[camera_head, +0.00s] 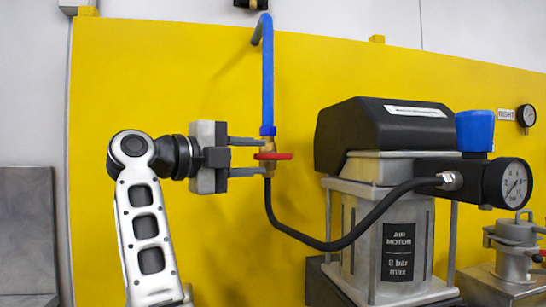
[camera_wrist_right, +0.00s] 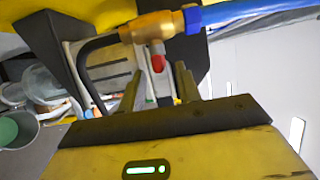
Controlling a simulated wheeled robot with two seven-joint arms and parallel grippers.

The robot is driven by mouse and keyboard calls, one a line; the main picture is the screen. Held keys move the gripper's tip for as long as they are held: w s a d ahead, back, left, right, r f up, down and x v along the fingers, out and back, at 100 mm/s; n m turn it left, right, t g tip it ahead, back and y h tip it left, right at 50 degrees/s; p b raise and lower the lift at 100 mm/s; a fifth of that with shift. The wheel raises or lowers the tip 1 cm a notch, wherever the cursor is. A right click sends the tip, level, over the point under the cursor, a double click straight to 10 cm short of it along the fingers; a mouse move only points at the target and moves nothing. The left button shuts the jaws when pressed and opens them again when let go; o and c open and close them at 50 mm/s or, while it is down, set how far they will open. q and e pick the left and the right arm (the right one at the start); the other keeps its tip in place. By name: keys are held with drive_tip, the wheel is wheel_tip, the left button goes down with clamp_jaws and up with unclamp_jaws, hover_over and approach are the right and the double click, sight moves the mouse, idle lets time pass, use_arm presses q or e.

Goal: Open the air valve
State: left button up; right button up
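The air valve is a brass body (camera_head: 268,147) below a blue pipe, with a red handle (camera_head: 276,156). The handle lies level, across the upright pipe. In the right wrist view, the brass valve (camera_wrist_right: 152,27) is at the top and the red handle (camera_wrist_right: 157,62) points toward the camera. Whether either finger touches the valve is unclear.
The blue pipe (camera_head: 267,80) runs up a yellow panel (camera_head: 160,70). A black hose (camera_head: 310,241) runs from the valve to the regulator and gauge (camera_head: 513,183) beside the air motor (camera_head: 385,240). The motor stands close on the right.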

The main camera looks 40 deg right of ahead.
sight(262, 157)
drive_tip(key=d, duration=0.5)
drive_tip(key=shift+s, duration=0.25)
clamp_jaws()
